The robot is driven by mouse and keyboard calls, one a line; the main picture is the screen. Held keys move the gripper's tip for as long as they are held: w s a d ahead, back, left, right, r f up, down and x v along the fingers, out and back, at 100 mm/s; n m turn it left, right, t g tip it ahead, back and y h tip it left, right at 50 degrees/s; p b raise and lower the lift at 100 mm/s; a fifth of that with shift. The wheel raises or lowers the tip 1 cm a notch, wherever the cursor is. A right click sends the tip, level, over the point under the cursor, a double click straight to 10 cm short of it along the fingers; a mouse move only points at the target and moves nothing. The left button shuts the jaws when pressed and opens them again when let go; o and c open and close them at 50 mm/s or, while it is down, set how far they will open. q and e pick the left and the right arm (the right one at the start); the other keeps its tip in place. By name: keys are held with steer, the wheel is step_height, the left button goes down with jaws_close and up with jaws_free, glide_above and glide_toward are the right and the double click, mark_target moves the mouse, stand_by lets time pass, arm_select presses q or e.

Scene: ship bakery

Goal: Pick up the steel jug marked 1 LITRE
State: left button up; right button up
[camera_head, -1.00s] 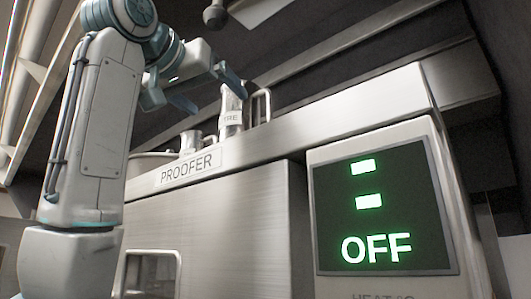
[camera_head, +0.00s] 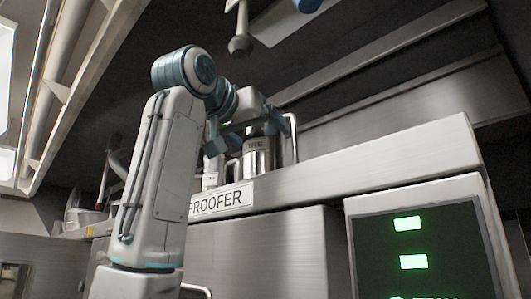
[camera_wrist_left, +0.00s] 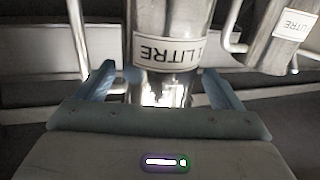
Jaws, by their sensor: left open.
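The steel jug marked 1 LITRE (camera_head: 257,158) stands on top of the proofer, its handle to the right. In the left wrist view the jug (camera_wrist_left: 165,20) appears upside down with its label readable. My left gripper (camera_head: 238,138) is at the jug's upper part. In the wrist view the left gripper (camera_wrist_left: 158,82) is open, with one finger on each side of the jug. Whether the fingers touch it I cannot tell. My right gripper is not in view.
A smaller steel jug (camera_head: 210,181) stands close to the left of it; it also shows in the wrist view (camera_wrist_left: 285,40) with a partly cut-off LITRE label. The proofer (camera_head: 265,250) has a lit panel (camera_head: 420,250) at right. A rounded knob (camera_head: 240,46) hangs above.

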arm_select(q)
steer(key=x, duration=0.3)
steer(key=shift+p, duration=0.35)
steer(key=shift+s+a, duration=0.1)
steer(key=shift+s, duration=0.1)
steer(key=shift+c, duration=1)
steer(key=c, duration=1.1)
steer(key=shift+r, duration=0.1)
